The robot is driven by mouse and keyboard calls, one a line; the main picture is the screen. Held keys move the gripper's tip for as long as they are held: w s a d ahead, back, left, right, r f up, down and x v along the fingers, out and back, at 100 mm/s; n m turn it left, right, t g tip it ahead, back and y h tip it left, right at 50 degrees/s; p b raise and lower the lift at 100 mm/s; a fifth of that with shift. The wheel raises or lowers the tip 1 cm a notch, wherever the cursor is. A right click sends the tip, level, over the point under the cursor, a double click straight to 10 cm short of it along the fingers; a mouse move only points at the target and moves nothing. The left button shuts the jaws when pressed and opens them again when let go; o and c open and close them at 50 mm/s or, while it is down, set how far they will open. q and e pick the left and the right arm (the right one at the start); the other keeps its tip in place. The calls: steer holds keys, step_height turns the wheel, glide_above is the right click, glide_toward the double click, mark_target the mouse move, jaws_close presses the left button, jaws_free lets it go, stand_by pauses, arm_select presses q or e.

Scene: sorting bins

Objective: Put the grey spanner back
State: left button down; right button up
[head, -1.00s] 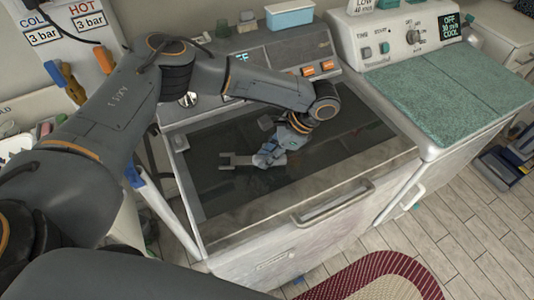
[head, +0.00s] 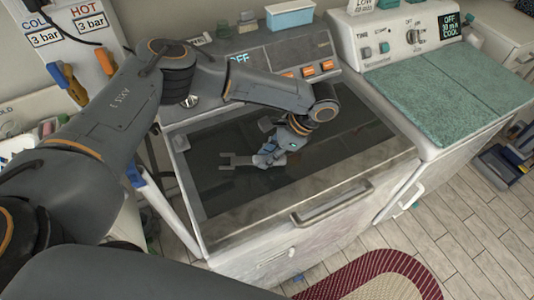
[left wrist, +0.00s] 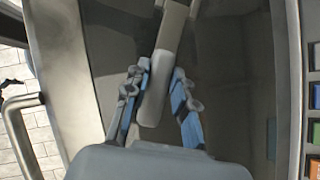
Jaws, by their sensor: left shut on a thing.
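The grey spanner (head: 238,160) shows over the dark recessed top of the white front cabinet (head: 215,185), its forked end pointing left. My left gripper (head: 268,157) comes down from the right and is shut on the spanner's handle. In the left wrist view, the spanner's handle (left wrist: 169,45) lies lengthwise between the blue-padded fingers of my left gripper (left wrist: 160,80), with its rounded end towards the palm. I cannot tell whether the spanner touches the dark surface. My right gripper is not in view.
A panel with orange switches (head: 310,70) stands behind the recess. A green-topped unit (head: 440,85) is on the right. A metal handle (head: 330,203) sticks out in front. Screwdrivers (head: 70,85) hang at the left. A blue box (head: 290,15) stands at the back.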

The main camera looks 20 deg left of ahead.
arm_select(q)
steer(key=shift+f, duration=0.65)
steer(key=c, duration=1)
jaws_free()
steer(key=v, duration=1.2)
